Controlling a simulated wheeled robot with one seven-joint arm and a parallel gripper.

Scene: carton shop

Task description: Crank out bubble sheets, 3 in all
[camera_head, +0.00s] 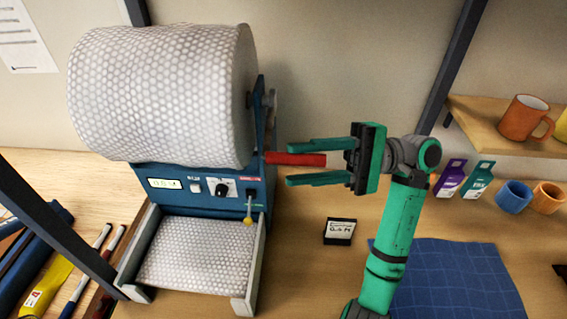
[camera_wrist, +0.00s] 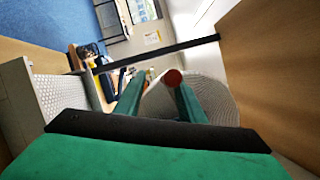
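A blue bubble-sheet machine (camera_head: 150,180) stands on the wooden bench, with a big bubble-wrap roll (camera_head: 160,95) on top. Its front has a small lit display (camera_head: 165,184), too blurred to read surely, a dial (camera_head: 222,188) and a lever with a yellow knob (camera_head: 248,220). Bubble wrap (camera_head: 197,252) lies in the front tray. A red crank handle (camera_head: 300,159) sticks out at the machine's right. My green gripper (camera_head: 279,162) is open, one finger above and one below the handle, with visible gaps. The wrist view shows the handle's round red end (camera_wrist: 172,77) between the fingers (camera_wrist: 160,88).
A small black-edged card (camera_head: 340,231) and a blue mat (camera_head: 445,275) lie right of the machine. Tags, a blue cup (camera_head: 514,196) and an orange cup (camera_head: 547,197) stand farther right, below a shelf with a mug (camera_head: 526,119). Dark posts flank the bench.

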